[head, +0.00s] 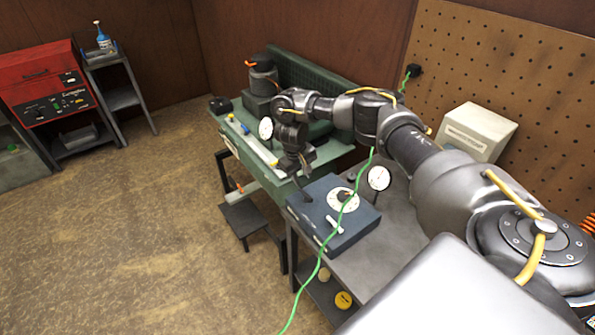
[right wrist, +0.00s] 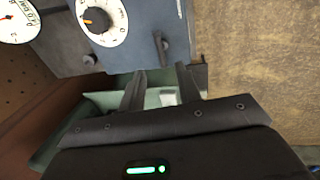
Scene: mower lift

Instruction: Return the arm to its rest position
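My right arm (head: 425,165) reaches from the lower right across the workbench, bent downward at the wrist. My right gripper (head: 306,192) hangs beside the left back corner of the blue-grey control box (head: 365,220). In the right wrist view its two fingers (right wrist: 161,72) are apart, with nothing held between them. The box shows there too (right wrist: 140,15), just beyond the fingertips, with its white dial (right wrist: 99,20) and a small lever (right wrist: 161,46). I cannot tell whether a finger touches the box. My left gripper is not in view.
A dial gauge (head: 378,178) stands by the box, and a green cable (head: 318,270) hangs across it. A green bench (head: 335,150) and pegboard wall (head: 490,75) are behind. A red cabinet (head: 45,85) stands far left. The floor at left is clear.

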